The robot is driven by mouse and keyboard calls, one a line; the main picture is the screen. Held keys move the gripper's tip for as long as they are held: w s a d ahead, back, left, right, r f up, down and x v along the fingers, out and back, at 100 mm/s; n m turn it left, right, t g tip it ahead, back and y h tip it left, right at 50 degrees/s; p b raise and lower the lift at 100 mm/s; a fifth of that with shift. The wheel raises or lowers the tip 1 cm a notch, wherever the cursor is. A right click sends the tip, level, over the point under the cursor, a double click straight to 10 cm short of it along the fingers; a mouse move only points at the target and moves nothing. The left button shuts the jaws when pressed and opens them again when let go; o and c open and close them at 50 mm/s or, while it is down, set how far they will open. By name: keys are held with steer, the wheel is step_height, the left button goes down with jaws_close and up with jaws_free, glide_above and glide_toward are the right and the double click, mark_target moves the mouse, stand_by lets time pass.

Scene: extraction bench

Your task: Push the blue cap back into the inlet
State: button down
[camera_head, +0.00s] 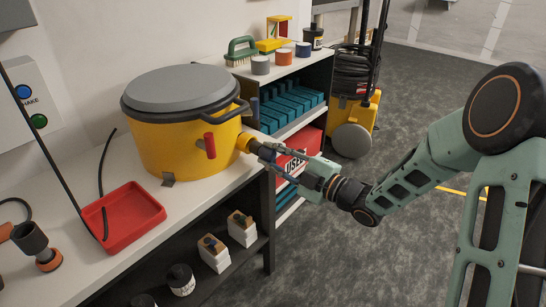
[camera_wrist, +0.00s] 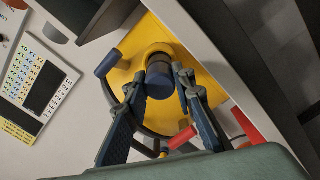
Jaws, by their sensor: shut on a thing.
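The yellow vessel (camera_head: 185,148) with a grey lid (camera_head: 180,88) stands on the white bench. Its short yellow inlet (camera_head: 244,142) sticks out to the right, towards my gripper (camera_head: 264,152). In the wrist view the inlet (camera_wrist: 157,50) has a dark collar, with the dark blue cap (camera_wrist: 160,84) in front of it. My gripper (camera_wrist: 162,78) is shut on the cap, one finger on each side. The cap is in line with the inlet. How deep it sits is hidden, and in the head view the fingers mostly cover it.
A red handle (camera_head: 210,145) is on the vessel's front. A red tray (camera_head: 122,217) lies on the bench at left. A shelf (camera_head: 330,85) with blue racks and a red box (camera_head: 292,145) stands close behind my gripper. Open floor (camera_head: 420,110) lies to the right.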

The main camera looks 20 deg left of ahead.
mark_target(261, 151)
steer(key=shift+b+x, duration=0.7)
steer(key=shift+x, duration=1.05)
steer(key=c, duration=1.5)
jaws_free()
steer(key=shift+c, duration=0.2)
steer(key=v, duration=1.2)
